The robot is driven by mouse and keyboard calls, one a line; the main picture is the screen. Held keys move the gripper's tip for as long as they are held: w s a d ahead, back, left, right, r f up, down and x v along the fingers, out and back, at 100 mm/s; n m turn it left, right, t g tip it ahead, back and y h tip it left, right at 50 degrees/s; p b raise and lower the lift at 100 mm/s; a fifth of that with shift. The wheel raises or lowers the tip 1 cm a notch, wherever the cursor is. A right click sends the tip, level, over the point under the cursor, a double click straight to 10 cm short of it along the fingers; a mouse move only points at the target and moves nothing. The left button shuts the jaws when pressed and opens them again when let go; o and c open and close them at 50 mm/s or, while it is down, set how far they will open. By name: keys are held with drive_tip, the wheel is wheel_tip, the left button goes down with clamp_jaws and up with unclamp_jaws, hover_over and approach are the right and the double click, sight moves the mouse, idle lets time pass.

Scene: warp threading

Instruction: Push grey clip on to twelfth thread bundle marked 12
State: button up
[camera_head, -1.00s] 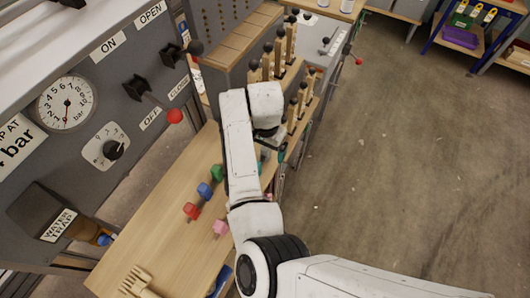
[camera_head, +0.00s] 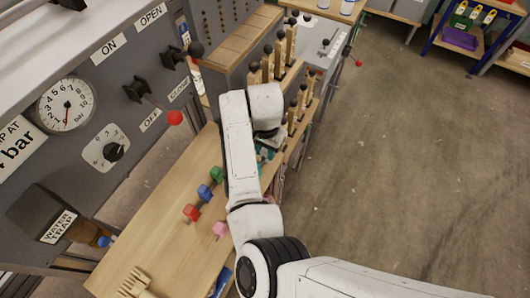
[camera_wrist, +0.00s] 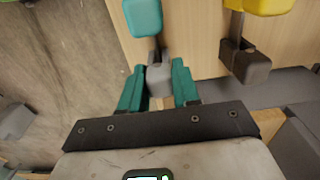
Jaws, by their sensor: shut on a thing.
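In the wrist view, my gripper (camera_wrist: 158,68) has two green fingers on either side of a small grey clip-like block (camera_wrist: 160,82), and it is shut on it. A thin dark rod joins this grey block to a teal block (camera_wrist: 143,18) just beyond. In the head view my arm hides most of the gripper, with only some teal showing beside the arm. I cannot make out a mark 12 or the twelfth thread bundle.
A yellow block (camera_wrist: 268,6) with a dark grey-brown block (camera_wrist: 250,66) is at right. Wooden pegs with black knobs (camera_head: 280,48) stand beyond.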

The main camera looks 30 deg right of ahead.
drive_tip(key=shift+r+p, duration=3)
drive_tip(key=shift+p, duration=0.2)
drive_tip(key=shift+c, duration=0.3)
